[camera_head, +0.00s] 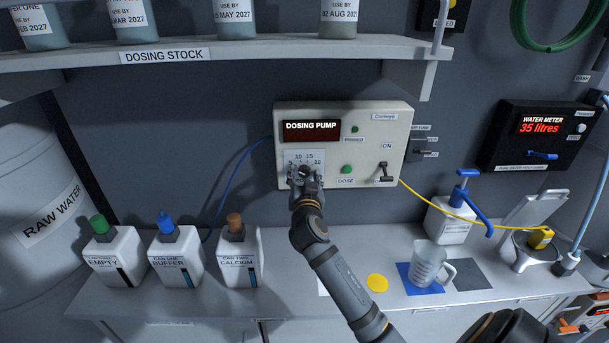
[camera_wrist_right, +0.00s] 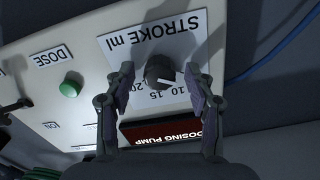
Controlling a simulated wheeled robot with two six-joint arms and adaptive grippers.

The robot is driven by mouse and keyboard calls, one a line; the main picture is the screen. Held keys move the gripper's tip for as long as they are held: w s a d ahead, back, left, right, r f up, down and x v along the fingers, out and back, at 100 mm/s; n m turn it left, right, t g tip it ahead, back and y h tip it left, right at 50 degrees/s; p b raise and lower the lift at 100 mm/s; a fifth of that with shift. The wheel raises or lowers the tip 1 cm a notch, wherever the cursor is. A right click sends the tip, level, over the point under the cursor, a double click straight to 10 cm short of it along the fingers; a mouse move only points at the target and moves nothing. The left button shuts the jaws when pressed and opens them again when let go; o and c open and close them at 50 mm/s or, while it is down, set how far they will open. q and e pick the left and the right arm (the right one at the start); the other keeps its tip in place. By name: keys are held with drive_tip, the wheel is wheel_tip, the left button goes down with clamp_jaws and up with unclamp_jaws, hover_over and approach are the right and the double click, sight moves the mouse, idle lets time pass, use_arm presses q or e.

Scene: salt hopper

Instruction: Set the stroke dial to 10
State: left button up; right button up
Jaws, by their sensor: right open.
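The stroke dial is a black round knob (camera_wrist_right: 159,71) on a white scale plate, marked STROKE ml, on the dosing pump's front. In the right wrist view the picture is upside down, and the numbers 10, 15 and 20 show beside the knob. A light mark on the knob points to the lower right, roughly to the 10 side; its exact setting is hard to tell. My right gripper (camera_head: 305,178) is at the dial and hides most of it in the head view. In the right wrist view its open fingers (camera_wrist_right: 160,82) stand either side of the knob, with gaps. My left gripper is out of view.
The dosing pump (camera_head: 393,131) has a dark display, a green DOSE button (camera_head: 347,169) and a toggle switch (camera_head: 383,171). Below are three bottles at left, and a beaker (camera_head: 427,263) on a blue mat at right. A shelf (camera_head: 270,47) overhangs the pump.

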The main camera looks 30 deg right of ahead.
clamp_jaws()
drive_tip(key=shift+f+b, duration=0.2)
drive_tip(key=shift+b, duration=0.45)
drive_tip(key=m+b, duration=0.6)
drive_tip(key=b, duration=0.2)
drive_tip(key=shift+r+m+b, duration=0.1)
drive_tip(key=shift+m+b, duration=0.8)
drive_tip(key=shift+b, duration=0.2)
drive_tip(key=shift+r, duration=0.1)
unclamp_jaws()
